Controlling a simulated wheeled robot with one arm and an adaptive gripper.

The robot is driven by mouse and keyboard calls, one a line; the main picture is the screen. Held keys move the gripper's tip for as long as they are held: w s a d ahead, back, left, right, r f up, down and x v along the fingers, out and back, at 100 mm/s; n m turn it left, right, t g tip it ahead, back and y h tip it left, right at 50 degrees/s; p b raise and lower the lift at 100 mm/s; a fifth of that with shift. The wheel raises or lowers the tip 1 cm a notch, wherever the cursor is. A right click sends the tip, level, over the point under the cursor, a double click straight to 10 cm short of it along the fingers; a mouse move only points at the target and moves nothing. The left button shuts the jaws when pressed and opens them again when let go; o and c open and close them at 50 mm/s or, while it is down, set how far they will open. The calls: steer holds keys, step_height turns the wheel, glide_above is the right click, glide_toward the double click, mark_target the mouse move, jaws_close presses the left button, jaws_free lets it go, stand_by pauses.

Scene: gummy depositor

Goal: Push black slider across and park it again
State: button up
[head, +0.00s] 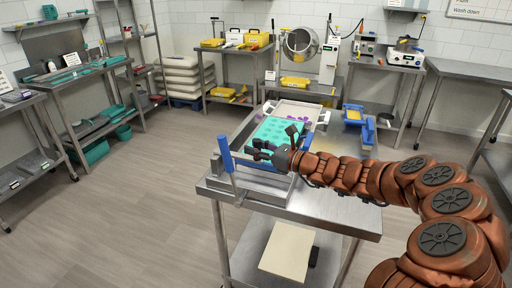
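The depositor stands on a steel cart (330,215). It has a steel frame, blue parts and a teal mould (278,131) with rows of cavities. My gripper (264,151) is dark and is over the near side of the mould, close to the blue front part. Dark parts stick out to the left and upward at my wrist. I cannot tell which are fingers and which might be the black slider, so the slider is not clearly made out. The gripper's opening and any contact are too small to tell. A blue upright handle (226,154) stands at the cart's left front corner.
A yellow and blue item (353,115) stands right of the mould, beyond my arm. Purple pieces (291,116) lie behind the mould. A pale board (287,252) is on the cart's lower shelf. The floor (130,220) left of the cart is clear.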

steer(key=o, duration=0.3)
steer(key=shift+a, duration=0.1)
steer(key=shift+o, duration=0.4)
steer(key=v, duration=1.2)
